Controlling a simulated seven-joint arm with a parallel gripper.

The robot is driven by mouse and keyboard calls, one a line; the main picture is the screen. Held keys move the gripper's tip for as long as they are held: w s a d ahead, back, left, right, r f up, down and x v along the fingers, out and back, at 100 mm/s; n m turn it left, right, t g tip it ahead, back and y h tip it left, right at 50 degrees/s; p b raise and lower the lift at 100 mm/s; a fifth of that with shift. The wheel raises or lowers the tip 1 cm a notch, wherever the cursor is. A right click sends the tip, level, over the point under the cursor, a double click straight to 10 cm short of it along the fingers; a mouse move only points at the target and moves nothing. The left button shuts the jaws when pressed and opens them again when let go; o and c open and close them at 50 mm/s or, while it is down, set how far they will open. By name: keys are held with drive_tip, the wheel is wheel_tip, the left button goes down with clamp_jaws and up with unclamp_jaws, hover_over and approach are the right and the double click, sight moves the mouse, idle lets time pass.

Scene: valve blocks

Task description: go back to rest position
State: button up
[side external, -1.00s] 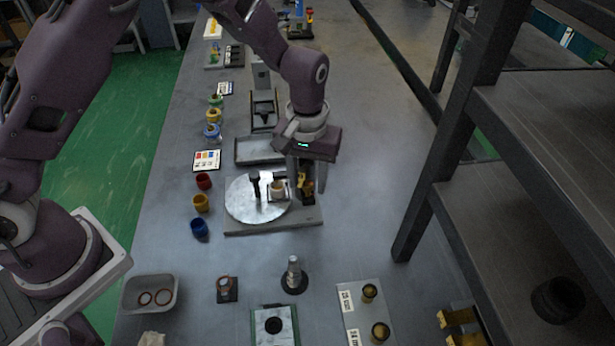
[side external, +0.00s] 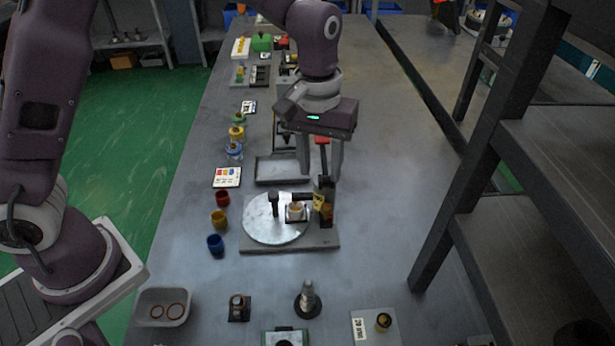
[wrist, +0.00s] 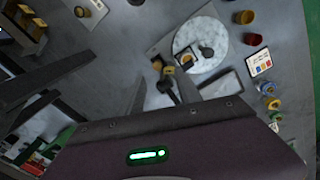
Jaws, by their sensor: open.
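In the wrist view this part (wrist: 168,82) shows between my spread fingers (wrist: 165,95). Whether a finger touches it is hard to tell. A pale cylindrical piece (side external: 296,211) sits in a dark holder beside it. A black post (side external: 274,203) stands on the plate.
Red (side external: 222,199), yellow (side external: 219,218) and blue (side external: 215,243) cups stand left of the plate. A grey tray (side external: 282,170) lies behind it, and a bin with rings (side external: 163,308) is at front left. A dark shelf frame (side external: 470,170) rises at right. The bench between is clear.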

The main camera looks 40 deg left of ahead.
drive_tip(key=s+a+r+m+t+h, duration=0.1)
drive_tip(key=s+a+r, duration=0.3)
drive_tip(key=s+r, duration=0.45)
drive_tip(key=s+a+r+m+t, duration=0.1)
drive_tip(key=s+a+r+t, duration=0.1)
drive_tip(key=s, duration=0.5)
drive_tip(key=s+a+r+m+t+y, duration=0.1)
drive_tip(key=s+a+r+m+t, duration=0.1)
drive_tip(key=s, duration=0.6)
drive_tip(key=a+r, duration=0.1)
drive_tip(key=a, duration=0.1)
drive_tip(key=shift+a, duration=0.35)
drive_tip(key=shift+o, duration=0.2)
